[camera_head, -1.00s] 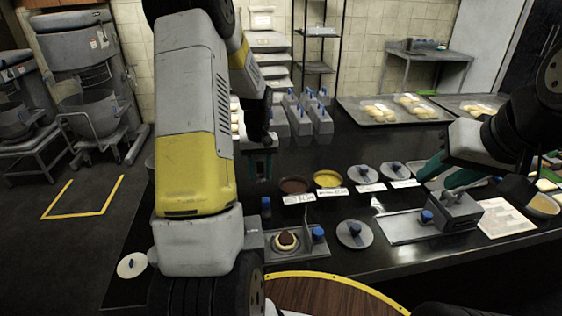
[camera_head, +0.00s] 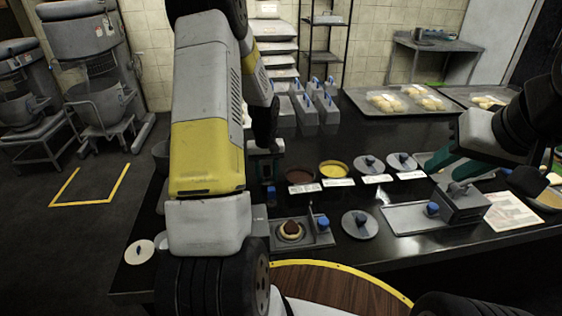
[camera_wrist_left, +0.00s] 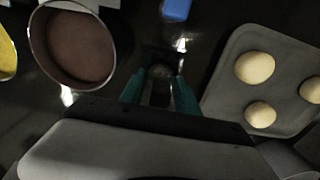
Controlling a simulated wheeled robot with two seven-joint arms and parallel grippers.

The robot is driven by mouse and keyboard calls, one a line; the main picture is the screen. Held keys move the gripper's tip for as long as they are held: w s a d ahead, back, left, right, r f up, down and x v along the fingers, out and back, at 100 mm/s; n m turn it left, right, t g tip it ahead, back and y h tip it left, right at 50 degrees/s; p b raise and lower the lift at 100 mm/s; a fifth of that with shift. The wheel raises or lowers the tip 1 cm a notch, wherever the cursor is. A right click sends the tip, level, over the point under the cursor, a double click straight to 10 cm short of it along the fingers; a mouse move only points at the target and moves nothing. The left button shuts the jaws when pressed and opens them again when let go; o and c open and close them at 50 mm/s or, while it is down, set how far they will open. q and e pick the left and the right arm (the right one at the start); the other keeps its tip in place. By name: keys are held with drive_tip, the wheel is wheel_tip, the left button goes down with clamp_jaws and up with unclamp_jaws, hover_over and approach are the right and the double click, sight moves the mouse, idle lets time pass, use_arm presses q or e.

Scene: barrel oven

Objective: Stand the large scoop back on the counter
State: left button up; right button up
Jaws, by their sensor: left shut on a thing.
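The brown bowl (camera_head: 300,176) and yellow bowl (camera_head: 334,169) stand close to the left gripper. Grey bins (camera_head: 318,105) stand behind it. A dough tray (camera_wrist_left: 237,105) is at right in the wrist view. Lidded discs (camera_head: 361,224) and a tray with a cake (camera_head: 318,238) are in front.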

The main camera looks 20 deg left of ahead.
sight(267, 166)
use_arm(q)
drive_tip(key=shift+f, duration=0.6)
idle(0.8)
drive_tip(key=o, duration=1.3)
drive_tip(key=shift+o, duration=0.2)
drive_tip(key=shift+r, duration=0.15)
wheel_tip(267, 166, up, 8)
drive_tip(key=shift+f, duration=0.1)
drive_tip(key=s+d+r+m+t, duration=0.15)
drive_tip(key=s+d+r, duration=0.3)
drive_tip(key=r, duration=0.45)
drive_tip(key=s+d+r+m+t, duration=0.1)
drive_tip(key=s+d+r+t, duration=0.15)
drive_tip(key=s+r, duration=0.4)
drive_tip(key=s+d+r+m+t+h, duration=0.1)
drive_tip(key=s+d+r, duration=0.2)
drive_tip(key=s, duration=0.3)
drive_tip(key=s+d+r+m+t+h, duration=0.1)
drive_tip(key=s+d+r+m, duration=0.1)
drive_tip(key=s+r, duration=0.2)
drive_tip(key=shift+s+d+r, duration=0.15)
drive_tip(key=shift+s+d, duration=0.25)
drive_tip(key=shift+s, duration=0.65)
